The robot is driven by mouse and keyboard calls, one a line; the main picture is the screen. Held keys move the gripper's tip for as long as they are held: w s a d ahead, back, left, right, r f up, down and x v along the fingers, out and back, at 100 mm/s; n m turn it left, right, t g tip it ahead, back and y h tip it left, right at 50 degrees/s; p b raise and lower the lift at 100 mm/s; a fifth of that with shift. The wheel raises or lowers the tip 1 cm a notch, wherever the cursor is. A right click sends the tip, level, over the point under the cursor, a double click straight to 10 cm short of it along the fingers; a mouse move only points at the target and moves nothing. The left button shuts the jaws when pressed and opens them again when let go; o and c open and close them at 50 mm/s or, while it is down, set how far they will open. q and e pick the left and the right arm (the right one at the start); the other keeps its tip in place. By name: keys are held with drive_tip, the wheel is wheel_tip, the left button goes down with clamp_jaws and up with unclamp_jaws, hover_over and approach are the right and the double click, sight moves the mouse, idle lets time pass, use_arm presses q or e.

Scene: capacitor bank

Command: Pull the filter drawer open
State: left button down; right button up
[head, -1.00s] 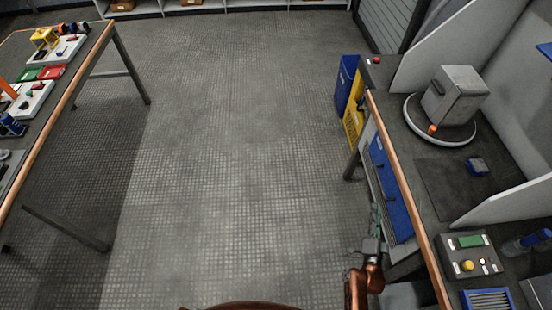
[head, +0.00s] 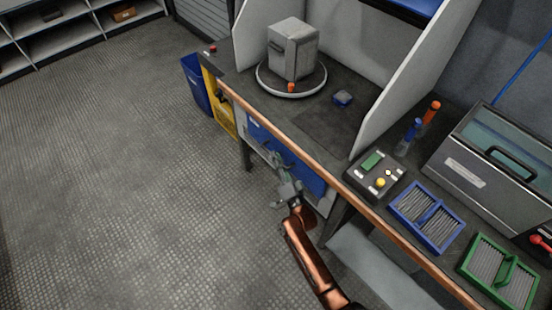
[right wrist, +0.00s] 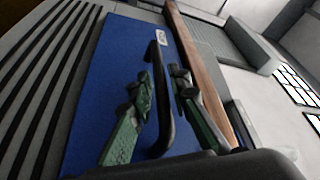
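The filter drawer has a blue front (head: 308,178) under the edge of the right-hand bench, and it looks flush with the bench side. In the right wrist view its blue front (right wrist: 112,75) carries a long black bar handle (right wrist: 165,110) and a small white label. My right gripper (head: 279,166) is in front of the drawer. In the right wrist view my right gripper (right wrist: 162,85) is open, with one green finger on each side of the handle. The fingers look apart from the bar; contact cannot be made out. My left gripper is not in view.
On the bench are a grey box on a round turntable (head: 262,84), a control box (head: 377,175), and blue (head: 428,218) and green (head: 502,272) filter frames. Blue (head: 194,85) and yellow (head: 222,112) bins stand beyond the drawer. The floor to the left is clear.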

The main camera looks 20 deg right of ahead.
drive_tip(key=shift+c, duration=0.4)
clamp_jaws()
